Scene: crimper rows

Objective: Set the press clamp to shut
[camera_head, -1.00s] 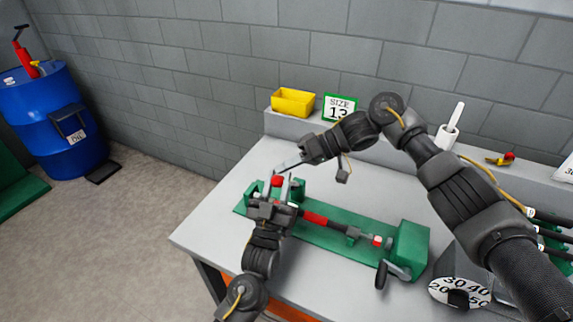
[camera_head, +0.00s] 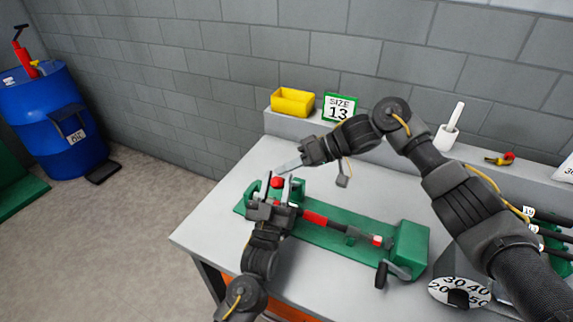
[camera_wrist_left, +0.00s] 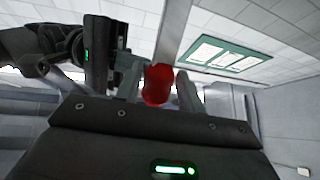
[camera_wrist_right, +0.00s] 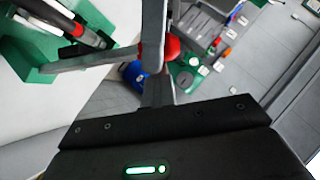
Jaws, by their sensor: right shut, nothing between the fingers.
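The green press (camera_head: 330,235) lies along the bench, with a red bar along its middle and a crank at its right end. A red knob (camera_head: 277,182) stands at its left end, likely the clamp handle's grip. My left gripper (camera_head: 278,183) is open, its fingers upright on either side of the knob. In the left wrist view the red knob (camera_wrist_left: 158,84) shows between the fingers. In the right wrist view the red knob (camera_wrist_right: 172,47) is partly hidden behind the fingers. The clamp's lower parts are hidden.
On the back ledge are a yellow bin (camera_head: 293,102), a size 13 sign (camera_head: 338,108) and a white holder (camera_head: 447,137). A numbered dial (camera_head: 459,292) and dark-handled tools (camera_head: 550,217) are at the right. The bench's left front corner is clear.

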